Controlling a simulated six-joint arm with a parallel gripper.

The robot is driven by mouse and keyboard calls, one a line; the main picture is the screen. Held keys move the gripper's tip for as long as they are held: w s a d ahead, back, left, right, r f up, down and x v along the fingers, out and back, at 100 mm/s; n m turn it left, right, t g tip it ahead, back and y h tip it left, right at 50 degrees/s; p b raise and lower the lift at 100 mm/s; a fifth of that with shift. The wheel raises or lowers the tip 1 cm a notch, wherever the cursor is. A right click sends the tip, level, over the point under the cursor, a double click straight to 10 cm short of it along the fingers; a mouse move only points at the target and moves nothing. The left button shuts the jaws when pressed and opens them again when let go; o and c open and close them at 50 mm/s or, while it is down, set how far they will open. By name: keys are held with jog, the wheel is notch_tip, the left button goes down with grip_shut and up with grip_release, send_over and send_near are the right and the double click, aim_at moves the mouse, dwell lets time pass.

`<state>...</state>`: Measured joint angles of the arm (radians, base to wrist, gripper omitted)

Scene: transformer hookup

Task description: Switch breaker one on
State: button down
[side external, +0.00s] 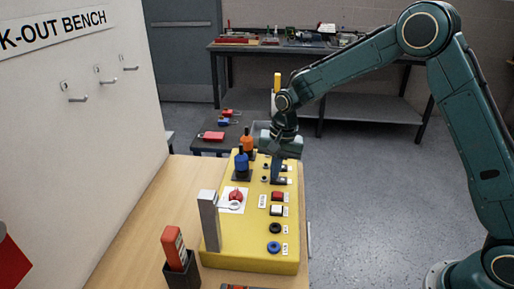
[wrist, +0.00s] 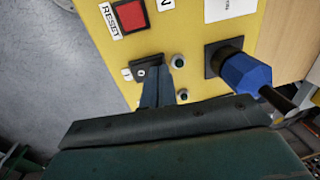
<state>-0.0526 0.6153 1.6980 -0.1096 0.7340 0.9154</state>
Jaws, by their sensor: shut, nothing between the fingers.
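A yellow control panel (side external: 222,252) lies on the wooden bench. Two small dark breaker switches sit near its far right edge; the nearer one (side external: 285,181) is beside my fingertips, and the farther one is partly behind my gripper. My gripper (side external: 276,181) points down, shut and empty. In the wrist view the fingertips (wrist: 154,64) overlap the right end of a black breaker switch (wrist: 136,73) with a white marking. The fingers hide part of it, so I cannot tell its lever position, its number or whether they touch.
A blue plug (side external: 241,163) and an orange plug (side external: 247,140) stand left of my gripper. A red square RESET button (wrist: 129,15) is near the switch. A grey upright post (side external: 209,220) rises from the panel's near left. Floor to the right is clear.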

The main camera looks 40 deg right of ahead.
jog(key=shift+a+f, duration=0.1)
jog(key=shift+f, duration=0.15)
dwell(0.5)
jog(key=shift+s+d+r, duration=0.25)
jog(key=shift+s+d, duration=0.25)
jog(key=shift+d, duration=0.05)
jog(key=shift+r, duration=0.15)
notch_tip(320, 180, up, 14)
jog(key=w+a, duration=0.1)
dwell(0.8)
